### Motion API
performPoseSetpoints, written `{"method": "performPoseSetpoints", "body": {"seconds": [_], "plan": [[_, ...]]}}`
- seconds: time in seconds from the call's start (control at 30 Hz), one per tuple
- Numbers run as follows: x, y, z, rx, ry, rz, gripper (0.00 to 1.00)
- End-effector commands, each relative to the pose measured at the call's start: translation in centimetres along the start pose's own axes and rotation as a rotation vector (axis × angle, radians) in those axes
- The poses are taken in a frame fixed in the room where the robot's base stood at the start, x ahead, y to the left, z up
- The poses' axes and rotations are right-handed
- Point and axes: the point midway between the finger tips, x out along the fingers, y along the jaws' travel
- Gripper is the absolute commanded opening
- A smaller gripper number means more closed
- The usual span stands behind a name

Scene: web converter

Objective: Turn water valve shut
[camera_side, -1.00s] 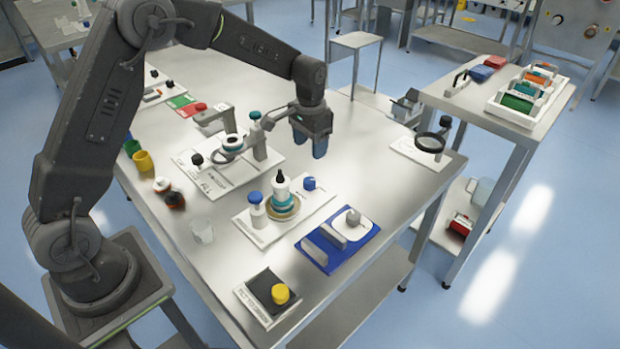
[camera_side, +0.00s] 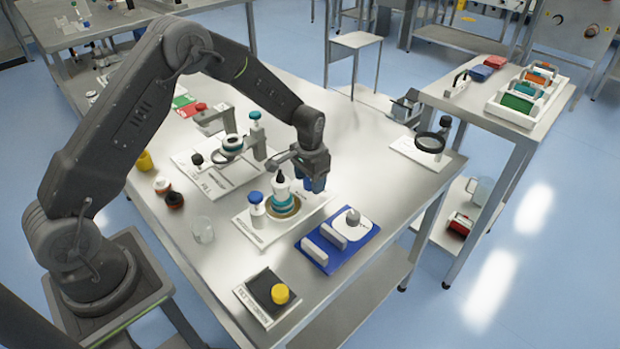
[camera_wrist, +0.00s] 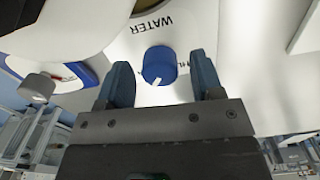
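The water valve is a blue round knob (camera_wrist: 159,66) with a white pointer mark, on a white plate beside the printed word WATER in the wrist view. My gripper (camera_wrist: 164,82) is open, with its two blue fingers apart on either side of the knob in that picture. Whether the fingers touch the knob or how high they are above it I cannot tell. In the side view my gripper (camera_side: 313,184) is over the right part of the white station plate (camera_side: 262,232). There the knob is hidden behind the fingers.
On the same plate stand a dark-tipped bottle (camera_side: 282,190) on a round tan dish and a white bottle with a blue cap (camera_side: 256,207), close left of my gripper. A blue tray (camera_side: 318,254) lies in front. A grey-and-teal fixture (camera_side: 256,137) stands behind.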

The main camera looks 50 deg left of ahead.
Motion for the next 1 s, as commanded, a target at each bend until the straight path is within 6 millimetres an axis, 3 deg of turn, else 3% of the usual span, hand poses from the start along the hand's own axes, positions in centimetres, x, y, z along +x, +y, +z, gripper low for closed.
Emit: {"method": "performPoseSetpoints", "body": {"seconds": [0.07,0.5,1.0], "plan": [[-0.03,0.00,0.00,0.000,0.000,0.000,0.54],[-0.06,0.01,0.00,0.000,0.000,0.000,0.12],[-0.08,0.00,0.00,-0.139,0.000,0.000,0.11]]}}
